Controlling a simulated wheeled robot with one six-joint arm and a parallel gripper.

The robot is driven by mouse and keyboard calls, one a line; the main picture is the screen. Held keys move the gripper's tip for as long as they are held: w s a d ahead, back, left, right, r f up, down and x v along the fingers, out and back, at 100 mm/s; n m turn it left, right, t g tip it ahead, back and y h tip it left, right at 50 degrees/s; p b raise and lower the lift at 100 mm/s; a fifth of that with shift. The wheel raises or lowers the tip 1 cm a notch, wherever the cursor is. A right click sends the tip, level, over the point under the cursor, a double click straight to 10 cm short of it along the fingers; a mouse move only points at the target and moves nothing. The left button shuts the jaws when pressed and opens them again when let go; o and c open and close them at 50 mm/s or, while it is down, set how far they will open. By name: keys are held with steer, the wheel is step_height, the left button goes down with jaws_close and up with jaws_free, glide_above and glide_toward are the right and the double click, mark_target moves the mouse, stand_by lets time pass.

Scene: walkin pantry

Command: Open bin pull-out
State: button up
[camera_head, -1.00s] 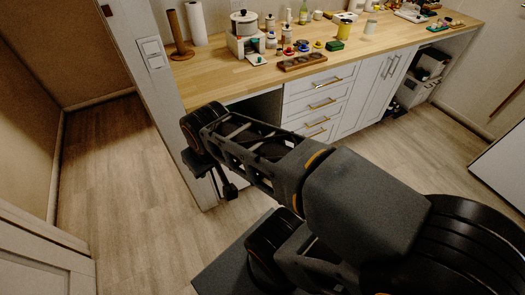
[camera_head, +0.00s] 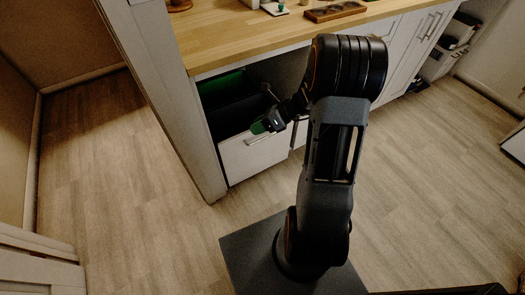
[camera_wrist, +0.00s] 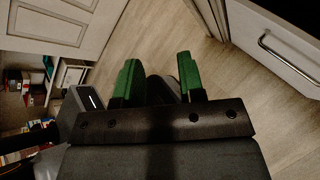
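The bin pull-out's white front (camera_head: 245,158) shows under the left end of the worktop in the head view. It stands low and forward, and dark bins (camera_head: 235,115) are visible behind its top edge. A metal bar handle (camera_head: 258,139) runs across the front. My gripper (camera_head: 262,125), with green fingers, is close to the handle in the head view; contact is not clear there. In the wrist view, the fingers (camera_wrist: 159,62) are spread with nothing between them. The white front and its handle (camera_wrist: 287,60) are to their right, apart from the fingers.
The wooden worktop (camera_head: 250,35) overhangs the cabinet, with a wooden tray (camera_head: 335,11) on it. A white wall end (camera_head: 165,90) borders the cabinet's left. White cabinet doors (camera_head: 412,55) are at the right. The floor (camera_head: 120,170) on the left is free.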

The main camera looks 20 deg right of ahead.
steer(key=w+d+f+m+t+h+b, duration=0.2)
steer(key=d+f+m+t+b, duration=0.4)
steer(key=f+m, duration=0.65)
steer(key=w+d+f+m+t+h+b, duration=0.1)
steer(key=w+d+f+m+t+b, duration=0.25)
steer(key=d+f+m, duration=0.85)
steer(key=w+a+f+n+b, duration=0.1)
steer(key=w+a, duration=0.2)
steer(key=w+a+f+n+b, duration=0.1)
steer(key=w+a+f+b, duration=0.1)
steer(key=w+a, duration=0.1)
steer(key=w+a+f+n+b, duration=0.1)
steer(key=w+a+f, duration=0.1)
steer(key=w+a, duration=0.1)
steer(key=shift+w+a+f+t, duration=0.2)
steer(key=shift+w+a+t, duration=0.05)
steer(key=shift+w, duration=0.35)
jaws_close()
